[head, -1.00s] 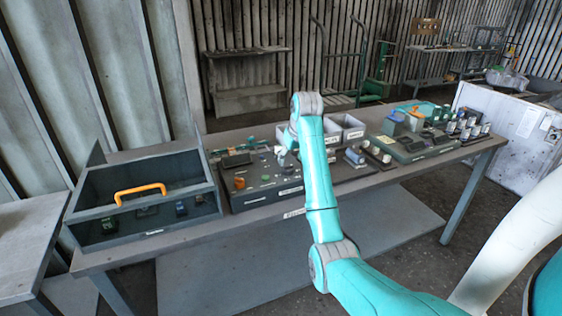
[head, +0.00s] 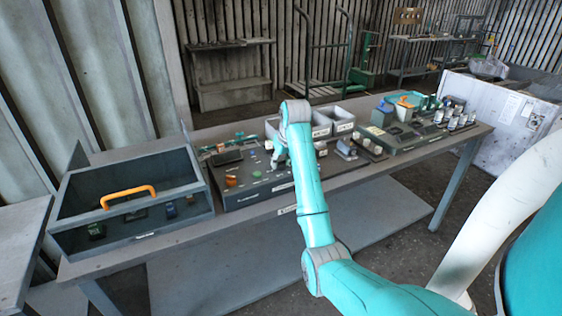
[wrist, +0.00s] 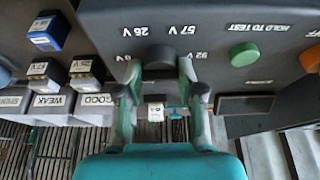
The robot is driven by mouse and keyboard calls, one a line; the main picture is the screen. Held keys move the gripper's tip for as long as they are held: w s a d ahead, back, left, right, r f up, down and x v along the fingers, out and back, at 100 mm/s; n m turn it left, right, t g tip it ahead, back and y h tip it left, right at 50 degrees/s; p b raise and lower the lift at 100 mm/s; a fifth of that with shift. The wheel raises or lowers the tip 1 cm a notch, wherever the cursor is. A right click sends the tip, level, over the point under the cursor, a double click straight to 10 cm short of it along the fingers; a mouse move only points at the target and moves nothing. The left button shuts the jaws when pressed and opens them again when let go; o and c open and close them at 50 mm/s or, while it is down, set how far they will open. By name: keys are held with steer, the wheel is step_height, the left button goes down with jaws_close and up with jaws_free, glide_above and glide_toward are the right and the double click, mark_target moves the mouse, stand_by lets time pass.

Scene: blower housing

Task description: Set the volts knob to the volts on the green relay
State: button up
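The volts knob (wrist: 160,58) is a dark round knob on the grey panel in the wrist view, with inverted labels 26 V, 57 V and 92 around it. The fingers of my gripper (wrist: 159,72) stand apart on either side of the knob. I cannot tell whether they touch it. The knob's pointer is not readable. In the head view my gripper (head: 275,158) is over the control panel (head: 250,190), and the arm partly hides the panel. A small green block (head: 96,230), possibly the green relay, sits in the dark open-fronted box; its marking is too small to read.
The dark box (head: 145,236) with an orange handle (head: 128,196) stands left of the panel. In the wrist view a green button (wrist: 244,54) lies right of the knob. A blue-topped block (wrist: 48,32) and WEAK and GOOD labels (wrist: 96,99) are at left.

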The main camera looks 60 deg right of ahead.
stand_by(0.3)
steer(key=m, duration=0.3)
steer(key=m+g+h, duration=0.1)
steer(key=m, duration=0.1)
steer(key=shift+w+a+m+g, duration=0.1)
steer(key=shift+m+g, duration=0.2)
steer(key=shift+m, duration=0.1)
steer(key=m+g, duration=0.1)
steer(key=m, duration=0.2)
steer(key=m+g+h, duration=0.1)
steer(key=m, duration=0.1)
steer(key=shift+w+m, duration=0.1)
steer(key=shift+m, duration=0.3)
steer(key=o, duration=1.1)
steer(key=shift+o, duration=0.2)
